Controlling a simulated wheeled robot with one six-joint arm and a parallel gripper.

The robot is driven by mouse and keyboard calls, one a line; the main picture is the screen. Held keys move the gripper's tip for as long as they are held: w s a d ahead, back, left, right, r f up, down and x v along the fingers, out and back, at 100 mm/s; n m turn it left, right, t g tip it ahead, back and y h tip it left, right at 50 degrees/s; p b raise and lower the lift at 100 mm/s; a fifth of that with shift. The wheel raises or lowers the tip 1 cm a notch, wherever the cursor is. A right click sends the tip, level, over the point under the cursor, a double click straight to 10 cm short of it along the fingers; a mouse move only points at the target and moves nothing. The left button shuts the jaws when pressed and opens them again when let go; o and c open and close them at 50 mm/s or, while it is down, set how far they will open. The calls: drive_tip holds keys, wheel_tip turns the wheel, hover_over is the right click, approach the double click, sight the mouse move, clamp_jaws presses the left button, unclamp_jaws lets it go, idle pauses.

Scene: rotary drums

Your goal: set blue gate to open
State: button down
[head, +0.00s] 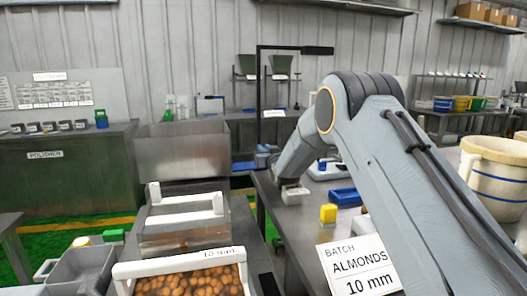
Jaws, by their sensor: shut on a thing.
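I cannot pick out a gate marked as blue with certainty. A small blue-and-green object (102,118) stands on the right end of the green polisher cabinet. Another small blue piece (240,167) shows behind the steel bin, left of my arm. My arm rises from the lower right, bends at the elbow and reaches down toward the worktable. Its forearm ends above a small pale block on the table (293,195). I cannot make out my gripper's fingers or what is between them.
A white-rimmed tray of brown nuts (190,281) is at the front, before a steel bin (185,150). A yellow block (328,213), blue tray (345,196) and almonds card (361,266) are on the right worktable. A large cream pot (497,170) stands far right. Green floor shows left.

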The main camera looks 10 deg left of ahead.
drive_tip(key=c, duration=1.6)
unclamp_jaws()
drive_tip(key=shift+w+d, duration=0.1)
drive_tip(key=shift+d, duration=0.3)
drive_tip(key=shift+c, duration=0.2)
drive_tip(key=shift+a, duration=0.15)
wheel_tip(320, 180, up, 10)
drive_tip(key=b, duration=0.1)
